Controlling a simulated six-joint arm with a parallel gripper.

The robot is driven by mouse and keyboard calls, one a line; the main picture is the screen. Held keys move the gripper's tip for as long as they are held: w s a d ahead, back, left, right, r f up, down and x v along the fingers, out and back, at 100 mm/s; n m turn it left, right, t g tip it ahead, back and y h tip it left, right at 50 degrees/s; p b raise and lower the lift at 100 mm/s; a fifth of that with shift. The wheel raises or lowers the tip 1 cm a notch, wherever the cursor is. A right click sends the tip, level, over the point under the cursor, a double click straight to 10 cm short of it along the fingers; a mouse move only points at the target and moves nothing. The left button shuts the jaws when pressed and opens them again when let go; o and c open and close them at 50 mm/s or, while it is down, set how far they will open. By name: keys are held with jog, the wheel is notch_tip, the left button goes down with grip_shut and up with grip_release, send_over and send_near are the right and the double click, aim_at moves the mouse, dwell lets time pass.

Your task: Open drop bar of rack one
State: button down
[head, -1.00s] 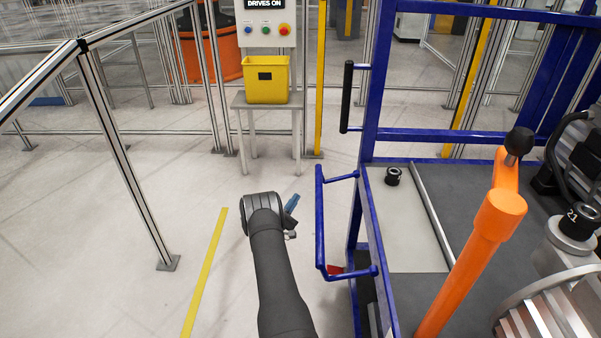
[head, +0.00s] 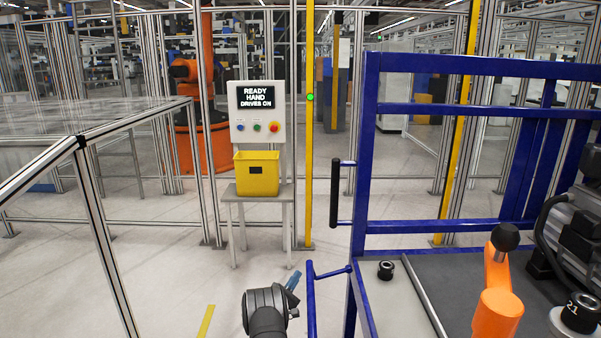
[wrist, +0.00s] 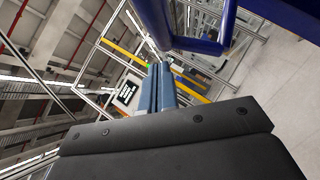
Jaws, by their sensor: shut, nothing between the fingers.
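The blue rack (head: 370,130) stands on the right in the head view. A black grip (head: 335,195) sticks out on its left side, on a short blue bracket. A blue tubular bar (head: 311,300) projects lower down at the rack's left side, cut off by the lower edge. I cannot tell which part is the drop bar. My gripper (head: 292,281) is shut and empty, just left of the tubular bar and apparently apart from it. In the wrist view, my gripper's blue fingers (wrist: 157,88) are together, with blue rack tubing (wrist: 205,44) close beyond them.
A yellow bin (head: 256,174) stands on a small table below a control panel (head: 258,110). A fence (head: 78,142) is at left.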

jog(key=shift+w+d+r, duration=0.25)
jog(key=shift+w+r, duration=0.05)
jog(key=shift+w, duration=0.1)
jog(key=c, duration=1.2)
grip_release()
jog(key=shift+s+a, duration=0.1)
jog(key=s+a+r+m+g+h, duration=0.1)
jog(key=s+a+m+g, duration=0.25)
jog(key=s, duration=0.45)
jog(key=s+a+m+g+h, duration=0.1)
jog(key=s+a+m+g, duration=0.1)
jog(key=s+m+g, duration=0.45)
jog(key=s+a+r+m+g+h, duration=0.1)
jog(key=s+a+m+g, duration=0.15)
jog(key=s, duration=0.75)
jog(key=x, duration=1.6)
jog(key=shift+w+r, duration=0.25)
jog(key=shift+r, duration=0.05)
jog(key=shift+c, duration=0.4)
grip_shut()
jog(key=shift+r+t, duration=0.1)
jog(key=shift+t, duration=0.15)
